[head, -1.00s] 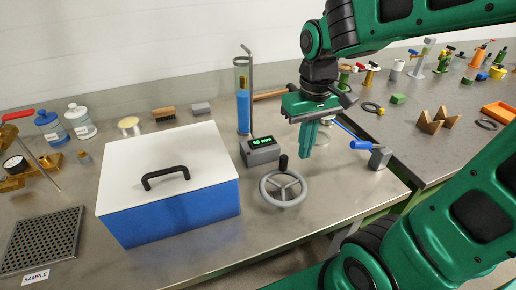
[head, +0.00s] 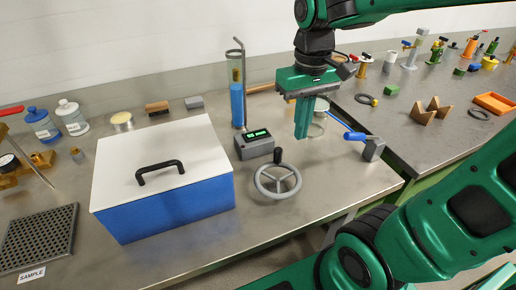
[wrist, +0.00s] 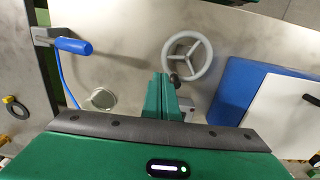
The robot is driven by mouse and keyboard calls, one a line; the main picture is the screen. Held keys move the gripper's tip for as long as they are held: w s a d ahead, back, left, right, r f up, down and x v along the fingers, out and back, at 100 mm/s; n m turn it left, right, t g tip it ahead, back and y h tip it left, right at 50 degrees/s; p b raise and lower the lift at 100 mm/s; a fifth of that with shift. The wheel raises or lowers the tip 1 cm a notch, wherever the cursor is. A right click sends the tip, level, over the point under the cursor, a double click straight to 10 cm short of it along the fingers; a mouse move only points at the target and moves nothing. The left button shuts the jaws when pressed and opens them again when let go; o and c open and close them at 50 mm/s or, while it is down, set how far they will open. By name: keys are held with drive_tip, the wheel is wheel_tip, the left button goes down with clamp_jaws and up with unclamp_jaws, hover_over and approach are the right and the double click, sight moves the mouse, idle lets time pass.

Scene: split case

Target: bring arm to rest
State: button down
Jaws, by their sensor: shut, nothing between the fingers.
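My gripper (head: 303,117) is shut and empty. It points down above the right part of the steel bench (head: 330,185), behind and to the right of the grey handwheel (head: 277,182). In the wrist view the closed green fingers (wrist: 161,98) show at the middle, with the handwheel (wrist: 187,56) beyond them. The fingers look clear of the bench and touch nothing that I can see.
A blue case (head: 170,208) with a white lid and black handle stands left of the handwheel. A grey display box (head: 254,145) and a blue-filled cylinder (head: 237,104) stand behind it. A blue-handled lever (head: 355,136) is close on the gripper's right.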

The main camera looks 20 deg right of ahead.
drive_tip(key=s+d+f+m, duration=0.5)
drive_tip(key=s+d+m, duration=0.1)
drive_tip(key=s+d, duration=0.5)
drive_tip(key=shift+s, duration=0.9)
drive_tip(key=shift+w+f, duration=0.2)
drive_tip(key=shift+w, duration=0.4)
